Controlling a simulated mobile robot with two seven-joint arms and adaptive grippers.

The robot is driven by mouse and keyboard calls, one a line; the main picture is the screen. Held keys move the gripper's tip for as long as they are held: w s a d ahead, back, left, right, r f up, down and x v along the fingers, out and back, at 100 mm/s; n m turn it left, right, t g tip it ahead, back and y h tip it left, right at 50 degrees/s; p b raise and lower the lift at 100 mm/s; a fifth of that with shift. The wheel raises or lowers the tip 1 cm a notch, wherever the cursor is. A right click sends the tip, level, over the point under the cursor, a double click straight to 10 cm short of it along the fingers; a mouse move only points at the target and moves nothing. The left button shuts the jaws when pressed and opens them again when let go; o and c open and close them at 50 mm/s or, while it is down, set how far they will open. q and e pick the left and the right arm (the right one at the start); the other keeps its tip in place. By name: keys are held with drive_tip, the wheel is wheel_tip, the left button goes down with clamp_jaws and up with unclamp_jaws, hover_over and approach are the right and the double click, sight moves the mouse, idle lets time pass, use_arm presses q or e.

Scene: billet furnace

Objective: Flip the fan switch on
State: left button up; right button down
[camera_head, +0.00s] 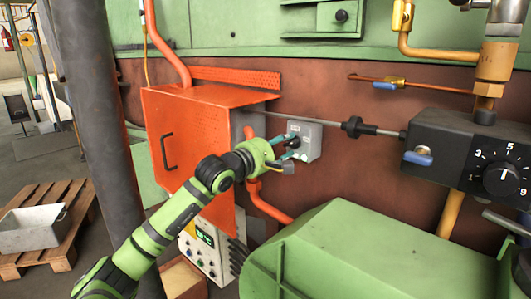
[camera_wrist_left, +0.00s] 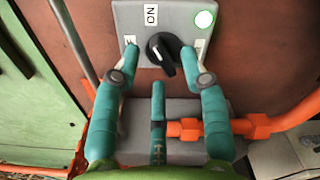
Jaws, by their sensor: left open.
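The fan switch is a grey box (camera_head: 312,146) on the brown-red wall, right of the orange cabinet. In the left wrist view its black rotary knob (camera_wrist_left: 158,46) shows, with its handle slanting down and right, away from the sideways ON label (camera_wrist_left: 150,16) at the top. A pale round lamp (camera_wrist_left: 204,19) is at the upper right. My left gripper (camera_head: 291,149) is in front of the box. In the wrist view its teal fingers (camera_wrist_left: 163,72) are open, one on each side of the knob; whether they touch it is unclear. Other labels are partly hidden by fingertips.
The orange cabinet (camera_head: 165,130) stands close left of my gripper. An orange pipe (camera_head: 262,203) runs below the switch. A green housing (camera_head: 340,250) fills the lower right. A rod (camera_head: 335,123) runs right to a black dial box (camera_head: 460,150).

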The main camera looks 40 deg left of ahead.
use_arm(q)
drive_tip(key=s, duration=1)
drive_tip(key=shift+s+a, duration=0.35)
